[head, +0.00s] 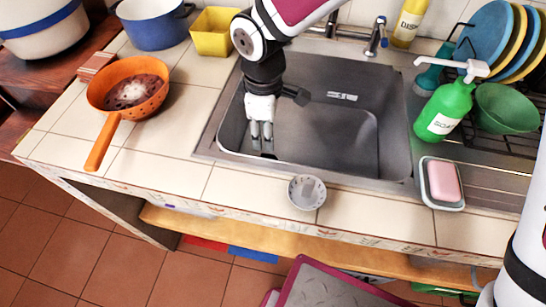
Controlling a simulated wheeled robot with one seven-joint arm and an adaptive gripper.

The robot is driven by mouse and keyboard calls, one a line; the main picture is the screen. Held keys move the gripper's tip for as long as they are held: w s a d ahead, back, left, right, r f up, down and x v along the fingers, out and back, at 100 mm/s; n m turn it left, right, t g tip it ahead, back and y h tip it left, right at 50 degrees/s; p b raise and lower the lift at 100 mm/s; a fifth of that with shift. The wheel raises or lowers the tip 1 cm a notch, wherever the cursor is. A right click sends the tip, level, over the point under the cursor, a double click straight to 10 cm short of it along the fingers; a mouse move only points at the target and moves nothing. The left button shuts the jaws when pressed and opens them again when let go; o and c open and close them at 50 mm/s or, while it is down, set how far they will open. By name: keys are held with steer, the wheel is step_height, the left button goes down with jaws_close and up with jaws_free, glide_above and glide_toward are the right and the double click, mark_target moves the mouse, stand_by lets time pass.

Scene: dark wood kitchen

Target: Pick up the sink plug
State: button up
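A small round light-grey basket-like piece (307,192), which looks like the sink plug, sits on the tiled counter at the front edge of the sink. My gripper (262,146) points down over the left part of the steel sink basin (330,125), to the left of and farther back than the plug, apart from it. The two fingers hang close side by side with nothing visible between them. The view is too small to tell whether they are open or shut.
An orange colander (143,88) and yellow pot (213,32) stand on the left counter (180,125). A green soap bottle (444,108), pink soap (444,181) in a dish, a green bowl (507,108) and plates (484,35) are at right. The faucet (375,35) rises behind the sink.

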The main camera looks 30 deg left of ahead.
mark_target(268, 155)
step_height(268, 155, down, 10)
steer(key=shift+d+r+b, duration=0.15)
steer(key=shift+b, duration=0.45)
steer(key=shift+c, duration=0.5)
jaws_close()
